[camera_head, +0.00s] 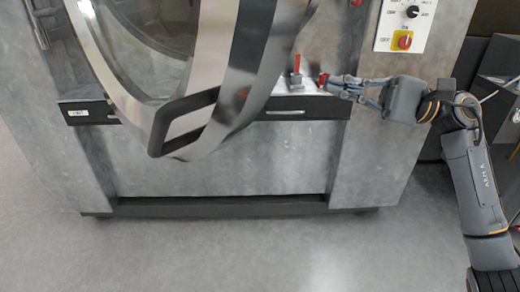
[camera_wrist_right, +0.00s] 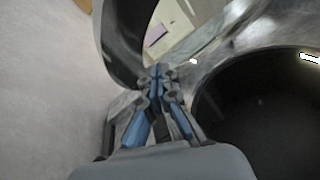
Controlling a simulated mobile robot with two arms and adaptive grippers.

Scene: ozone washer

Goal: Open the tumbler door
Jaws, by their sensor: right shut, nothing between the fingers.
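The tumbler door (camera_head: 235,65) is a round metal ring with a glass window and a black handle frame (camera_head: 165,125) at its lower edge. It stands swung out from the grey machine front. In the right wrist view a dark curved rim (camera_wrist_right: 122,45), likely the door's, is at upper left, and a dark round opening (camera_wrist_right: 265,115) is at right. My right gripper (camera_head: 328,82) is shut and empty, to the right of the door and apart from its handle. Its closed fingers (camera_wrist_right: 158,75) show in the wrist view. My left gripper is out of view.
A red-tipped lever (camera_head: 297,68) rises from the ledge close to my right fingertips. A control panel (camera_head: 405,25) with a black knob and a red switch is above right. Grey floor (camera_head: 230,250) is clear in front of the machine.

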